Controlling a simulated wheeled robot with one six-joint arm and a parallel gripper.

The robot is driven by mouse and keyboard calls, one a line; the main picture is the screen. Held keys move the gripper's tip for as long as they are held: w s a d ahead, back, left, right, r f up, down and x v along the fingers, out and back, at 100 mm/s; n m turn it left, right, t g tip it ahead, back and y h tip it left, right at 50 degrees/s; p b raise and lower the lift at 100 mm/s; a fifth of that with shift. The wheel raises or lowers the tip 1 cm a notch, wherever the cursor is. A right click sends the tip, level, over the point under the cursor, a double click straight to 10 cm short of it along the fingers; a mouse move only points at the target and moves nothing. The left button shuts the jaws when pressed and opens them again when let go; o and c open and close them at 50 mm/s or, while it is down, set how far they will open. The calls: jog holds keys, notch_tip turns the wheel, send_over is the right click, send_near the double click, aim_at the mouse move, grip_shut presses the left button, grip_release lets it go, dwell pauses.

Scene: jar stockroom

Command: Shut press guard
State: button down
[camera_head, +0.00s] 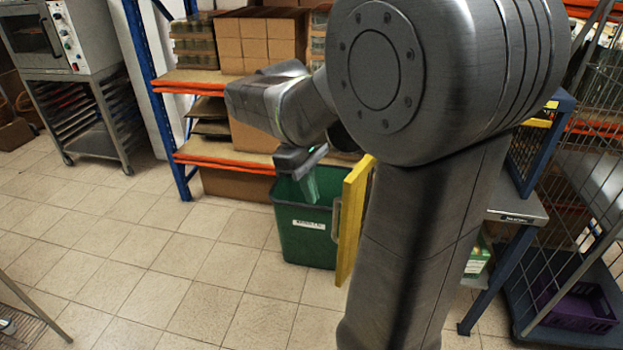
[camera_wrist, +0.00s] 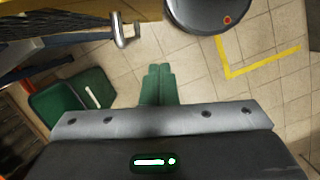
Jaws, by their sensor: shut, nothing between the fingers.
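The press guard (camera_head: 352,225) is a yellow-framed panel standing open, seen nearly edge-on left of my arm in the head view. Its metal handle (camera_head: 336,220) faces left. In the wrist view the guard (camera_wrist: 85,8) crosses the top left, and the handle (camera_wrist: 126,32) hangs from it. My gripper (camera_head: 311,190) has green fingers pointing down, left of the guard and above a green bin. In the wrist view the fingertips (camera_wrist: 158,70) are together and empty, apart from the handle. My arm hides much of the press; a blue mesh frame (camera_head: 530,150) shows at right.
The green bin (camera_head: 300,245) stands on the floor below my gripper. Shelving with an orange beam (camera_head: 225,160) and boxes is behind it. A wire cage trolley (camera_head: 600,190) with a purple crate (camera_head: 582,308) is at right.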

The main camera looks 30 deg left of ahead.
aim_at(334, 219)
jog(key=shift+s+d+f, duration=0.15)
jog(key=shift+d+f, duration=1.2)
jog(key=shift+f, duration=0.05)
jog(key=shift+s+d+f, duration=0.15)
jog(key=shift+d+f, duration=1.2)
